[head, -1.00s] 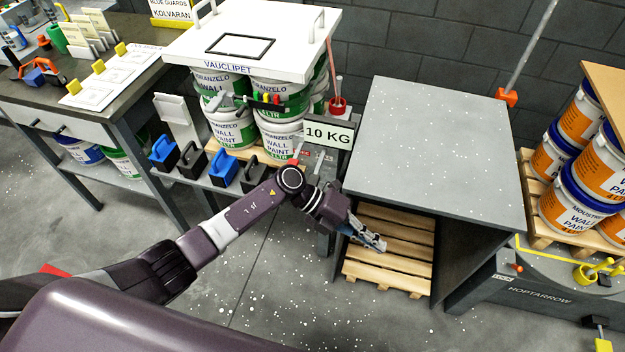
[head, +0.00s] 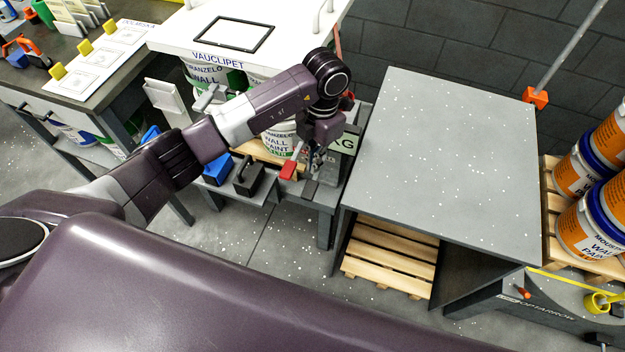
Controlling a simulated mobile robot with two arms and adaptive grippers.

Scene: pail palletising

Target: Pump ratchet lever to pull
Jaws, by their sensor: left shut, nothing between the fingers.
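A lever with a red grip (head: 289,170) sticks out toward the front from the grey stand under the 10 KG sign; it looks like the ratchet lever. My left gripper (head: 314,166) points down just right of the red grip, over the stand. It is shut and empty. Whether its fingers touch the lever is hard to tell, as they are small and dark here. My left wrist hides part of the 10 KG sign (head: 346,143) and the pails behind. My right gripper is not in view.
Orange-labelled pails (head: 577,170) are far right.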

